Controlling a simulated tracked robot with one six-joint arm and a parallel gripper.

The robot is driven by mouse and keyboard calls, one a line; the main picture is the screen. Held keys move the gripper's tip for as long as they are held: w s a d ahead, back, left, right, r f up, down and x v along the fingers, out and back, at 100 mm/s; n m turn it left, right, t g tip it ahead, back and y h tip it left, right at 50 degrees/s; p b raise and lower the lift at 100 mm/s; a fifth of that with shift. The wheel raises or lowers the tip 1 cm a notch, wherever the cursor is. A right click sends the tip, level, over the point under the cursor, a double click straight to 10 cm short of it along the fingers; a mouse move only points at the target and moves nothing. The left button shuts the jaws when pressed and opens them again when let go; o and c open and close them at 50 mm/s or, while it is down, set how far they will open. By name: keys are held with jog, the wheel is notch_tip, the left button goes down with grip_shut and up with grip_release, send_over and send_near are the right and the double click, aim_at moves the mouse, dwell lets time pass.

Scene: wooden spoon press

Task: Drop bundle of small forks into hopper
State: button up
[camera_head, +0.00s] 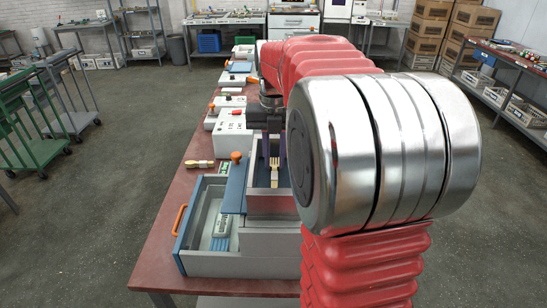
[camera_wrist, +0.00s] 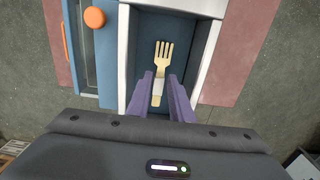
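A pale wooden fork bundle (camera_wrist: 158,87) with a white band shows in the wrist view, tines pointing up the picture. It looks like a single fork from above. It also shows in the head view (camera_head: 274,174). My gripper (camera_wrist: 160,76) has two purple fingers, one on each side of the bundle, with a gap visible between them wider than the bundle. The bundle is over or inside the dark-floored hopper (camera_wrist: 196,18) with pale walls; I cannot tell whether it rests on the floor. My gripper shows in the head view (camera_head: 273,152), partly hidden by my arm.
A blue panel with an orange knob (camera_head: 236,156) is just left of the hopper. A grey tray (camera_head: 199,225) with an orange handle and a small device is in front left. A brush (camera_head: 199,164) lies on the red-brown table (camera_head: 172,222). White boxes (camera_head: 231,131) stand behind.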

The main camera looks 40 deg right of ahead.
aim_at(274, 170)
jog(key=shift+o, duration=1.1)
notch_tip(274, 170, up, 13)
jog(key=shift+a+r, duration=0.1)
dwell(0.6)
jog(key=s+a+f+m+t, duration=0.2)
jog(key=s+a+f+m, duration=0.5)
jog(key=a+m, duration=0.4)
jog(key=s+a+f+m+t, duration=0.3)
jog(key=s+a+f+m, duration=0.5)
jog(key=m, duration=0.9)
jog(key=a, duration=0.2)
jog(key=shift+a+f+m+t, duration=0.15)
jog(key=shift+a+m+t, duration=0.15)
jog(key=shift+a, duration=0.1)
